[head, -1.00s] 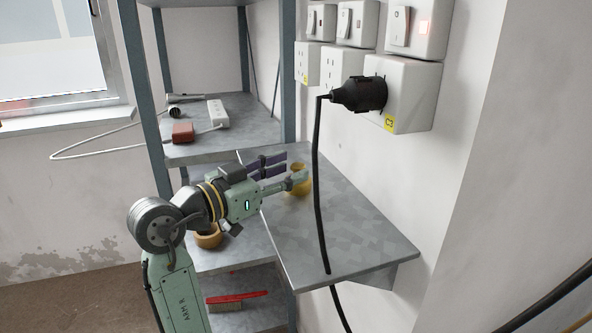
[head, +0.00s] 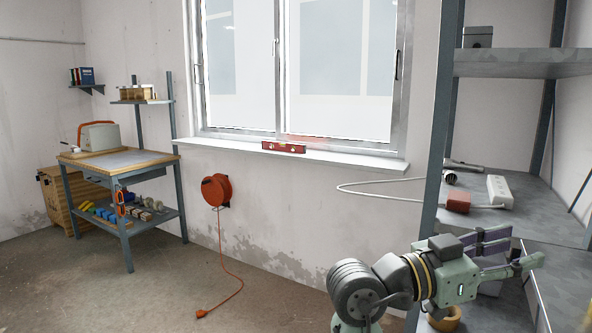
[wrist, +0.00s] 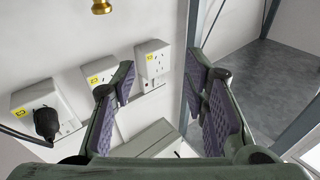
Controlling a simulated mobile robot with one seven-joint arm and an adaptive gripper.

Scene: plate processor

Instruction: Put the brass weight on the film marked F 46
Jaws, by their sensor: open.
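My gripper (head: 522,248) is at the lower right of the head view, in front of the grey metal shelving, with its purple-padded fingers apart. The wrist view also shows both fingers (wrist: 163,100) spread, with nothing held between them. A small brass-coloured object (wrist: 101,6) shows at the top edge of the wrist view, cut off by the frame; I cannot tell for certain that it is the brass weight. A tan ring-shaped object (head: 443,319) sits below my gripper in the head view, partly hidden by the arm. I cannot make out any film marked F 46.
White wall sockets (wrist: 152,62) and a black plug (wrist: 46,122) are near the fingers in the wrist view. A shelf holds a red block (head: 457,201) and a white socket strip (head: 500,191). A workbench (head: 112,165) stands far left. The floor between is mostly clear, with an orange cable (head: 228,270).

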